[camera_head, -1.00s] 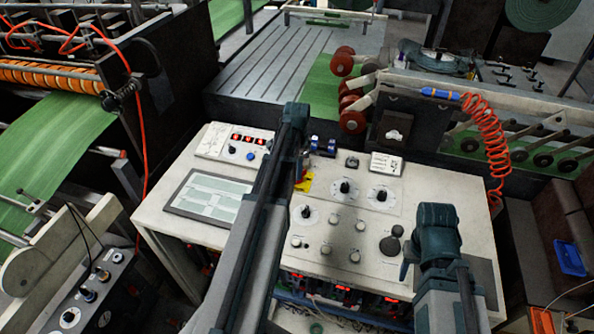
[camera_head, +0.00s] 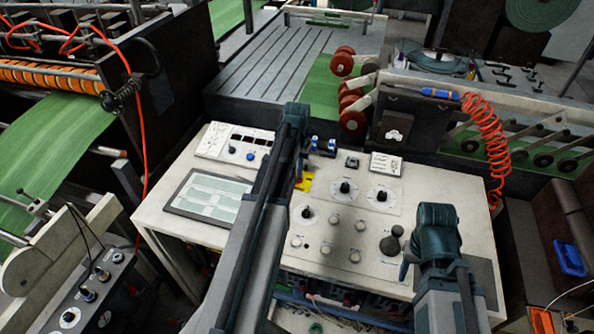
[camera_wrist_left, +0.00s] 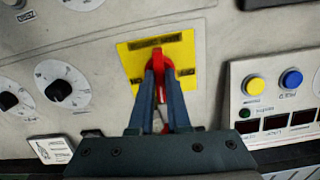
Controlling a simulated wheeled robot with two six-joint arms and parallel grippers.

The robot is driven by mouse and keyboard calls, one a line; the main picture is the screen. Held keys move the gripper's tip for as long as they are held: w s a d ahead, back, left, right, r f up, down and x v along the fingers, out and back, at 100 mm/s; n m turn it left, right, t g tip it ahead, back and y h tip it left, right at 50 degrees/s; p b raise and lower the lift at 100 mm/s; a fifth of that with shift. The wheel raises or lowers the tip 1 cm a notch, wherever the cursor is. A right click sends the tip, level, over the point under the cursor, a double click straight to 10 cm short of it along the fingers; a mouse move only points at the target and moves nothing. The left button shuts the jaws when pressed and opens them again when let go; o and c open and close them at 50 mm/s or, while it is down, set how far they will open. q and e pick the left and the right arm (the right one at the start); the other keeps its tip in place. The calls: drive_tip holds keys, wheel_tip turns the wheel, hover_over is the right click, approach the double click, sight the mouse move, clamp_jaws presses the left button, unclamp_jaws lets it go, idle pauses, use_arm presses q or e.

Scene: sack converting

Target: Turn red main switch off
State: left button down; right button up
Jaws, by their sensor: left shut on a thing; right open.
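The red main switch (camera_wrist_left: 161,65) sits on a yellow plate (camera_wrist_left: 186,55) on the control panel. In the left wrist view its handle runs roughly up and down the picture. My left gripper (camera_wrist_left: 161,80) is shut on the red handle, with one dark finger on each side. In the head view my left arm hides most of the switch, and the yellow plate (camera_head: 306,184) shows just right of the arm. My right gripper (camera_head: 405,268) is open, above the panel's lower right, away from the switch.
The white control panel (camera_head: 262,212) carries several black knobs, a slanted screen (camera_head: 208,195) and a box with dark displays (camera_head: 234,144). A black joystick knob (camera_head: 391,244) stands close to my right gripper. An orange coiled hose (camera_head: 496,150) hangs at the right.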

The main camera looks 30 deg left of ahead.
use_arm(q)
drive_tip(key=n, duration=0.5)
drive_tip(key=shift+n, duration=2.5)
drive_tip(key=c, duration=0.9)
unclamp_jaws()
drive_tip(key=shift+r, duration=0.15)
use_arm(e)
drive_tip(key=shift+r, duration=0.1)
use_arm(q)
wheel_tip(320, 180, up, 14)
drive_tip(key=p, duration=1.4)
drive_tip(key=shift+f, duration=0.25)
use_arm(e)
wheel_tip(320, 180, up, 14)
drive_tip(key=shift+f, duration=0.2)
